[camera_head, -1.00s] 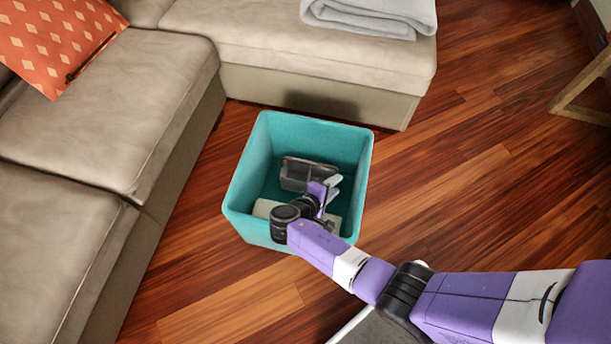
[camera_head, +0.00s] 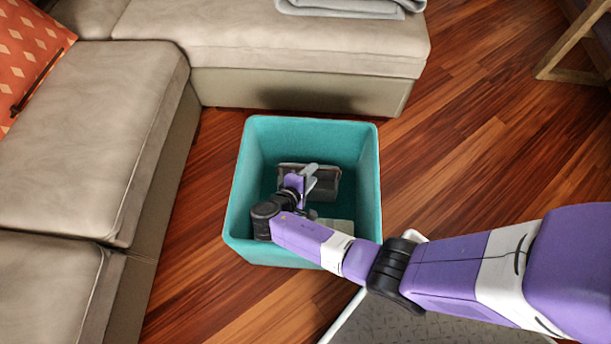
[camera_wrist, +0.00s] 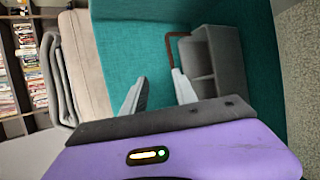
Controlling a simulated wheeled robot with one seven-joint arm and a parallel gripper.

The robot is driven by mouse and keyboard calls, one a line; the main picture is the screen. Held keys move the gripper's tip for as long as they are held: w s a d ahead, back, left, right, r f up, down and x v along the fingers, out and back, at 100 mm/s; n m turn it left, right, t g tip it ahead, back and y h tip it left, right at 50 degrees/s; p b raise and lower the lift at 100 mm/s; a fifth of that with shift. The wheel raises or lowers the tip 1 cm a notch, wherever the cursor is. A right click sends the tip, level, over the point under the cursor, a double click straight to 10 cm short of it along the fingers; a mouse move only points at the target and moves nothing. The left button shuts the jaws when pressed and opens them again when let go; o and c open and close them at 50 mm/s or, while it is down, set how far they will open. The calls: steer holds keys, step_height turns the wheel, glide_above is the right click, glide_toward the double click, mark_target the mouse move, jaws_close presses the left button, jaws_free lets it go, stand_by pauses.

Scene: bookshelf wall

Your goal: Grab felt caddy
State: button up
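The felt caddy (camera_head: 325,186) is a dark grey divided holder inside a teal bin (camera_head: 252,190). In the wrist view the caddy (camera_wrist: 228,62) shows grey compartments on the right and a brown handle (camera_wrist: 172,36) at its left side. My gripper (camera_head: 308,178) reaches down into the bin at the caddy's left part and hides some of it. In the wrist view my gripper (camera_wrist: 157,92) is open, with two pale fingers apart and nothing between them. The right finger is close to the caddy's edge; I cannot tell whether it touches.
A pale item (camera_head: 338,230) lies in the bin, partly hidden by my arm. A beige sofa (camera_head: 290,50) stands behind and left, with a folded grey blanket (camera_head: 350,8) and orange pillow (camera_head: 30,55). The wooden floor (camera_head: 470,150) on the right is clear up to a wooden leg (camera_head: 570,45).

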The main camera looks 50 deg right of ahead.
mark_target(320, 169)
steer(key=d+f+b, duration=0.2)
steer(key=w+d+f+b, duration=0.1)
steer(key=d+f+b, duration=0.1)
steer(key=f, duration=0.1)
steer(key=d+f+b, duration=0.2)
steer(key=shift+w+d+f, duration=0.15)
steer(key=shift+w+d, duration=0.05)
steer(key=shift+w, duration=0.15)
jaws_close()
stand_by(1.5)
